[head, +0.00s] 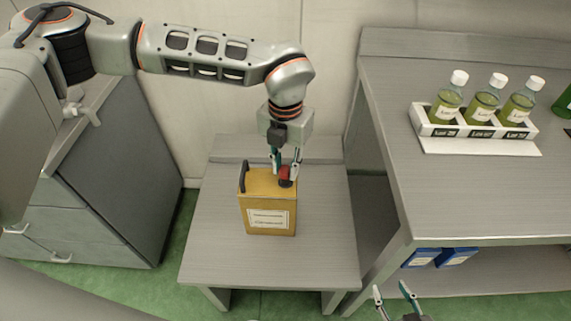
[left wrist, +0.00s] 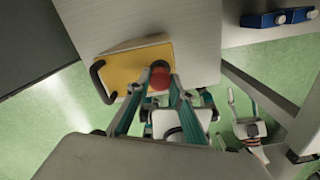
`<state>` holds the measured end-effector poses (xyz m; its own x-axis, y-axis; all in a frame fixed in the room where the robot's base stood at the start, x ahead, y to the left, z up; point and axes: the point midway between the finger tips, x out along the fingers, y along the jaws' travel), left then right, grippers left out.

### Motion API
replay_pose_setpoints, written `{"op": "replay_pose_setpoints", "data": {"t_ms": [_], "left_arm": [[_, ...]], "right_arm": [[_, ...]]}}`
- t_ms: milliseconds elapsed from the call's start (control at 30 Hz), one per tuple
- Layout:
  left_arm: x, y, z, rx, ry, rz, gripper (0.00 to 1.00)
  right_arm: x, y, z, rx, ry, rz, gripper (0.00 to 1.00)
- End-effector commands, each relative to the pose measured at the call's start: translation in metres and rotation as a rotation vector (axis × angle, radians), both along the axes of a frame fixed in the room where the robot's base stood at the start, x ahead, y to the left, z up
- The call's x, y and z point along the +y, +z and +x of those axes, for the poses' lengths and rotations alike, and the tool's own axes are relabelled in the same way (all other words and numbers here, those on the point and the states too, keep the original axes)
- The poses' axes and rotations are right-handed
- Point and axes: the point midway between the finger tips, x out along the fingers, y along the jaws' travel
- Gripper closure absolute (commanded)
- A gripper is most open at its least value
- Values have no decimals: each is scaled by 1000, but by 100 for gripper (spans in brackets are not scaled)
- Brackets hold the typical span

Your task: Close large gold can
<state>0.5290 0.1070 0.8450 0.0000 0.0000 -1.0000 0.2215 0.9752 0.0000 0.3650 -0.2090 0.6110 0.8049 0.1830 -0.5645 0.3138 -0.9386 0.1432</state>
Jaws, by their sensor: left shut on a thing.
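The large gold can (head: 268,202) stands upright on a low grey table, with a white label on its front and a dark handle at its top left. It also shows from above in the left wrist view (left wrist: 125,70). My left gripper (head: 286,168) is shut on a red cap (head: 285,173) over the can's top right. The cap (left wrist: 160,79) is right by the dark spout (left wrist: 159,65); I cannot tell whether it touches or sits on it. My right gripper (head: 391,290) is at the bottom edge of the head view, fingers apart and empty.
The low table (head: 210,250) is otherwise clear. A taller bench (head: 440,190) at right holds a white rack (head: 477,136) with three bottles. Blue items (head: 458,256) lie on its lower shelf. A grey drawer cabinet (head: 110,200) stands at left.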

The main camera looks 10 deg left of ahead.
Motion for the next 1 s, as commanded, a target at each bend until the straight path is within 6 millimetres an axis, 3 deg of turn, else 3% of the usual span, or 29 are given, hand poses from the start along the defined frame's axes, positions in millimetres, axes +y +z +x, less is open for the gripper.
{"op": "replay_pose_setpoints", "data": {"t_ms": [400,1000], "left_arm": [[0,-1,0,0,0,0,94],[0,-9,0,1,0,0,94]], "right_arm": [[0,-4,-9,16,0,0,60],[1,0,0,1,2,1,60]]}}
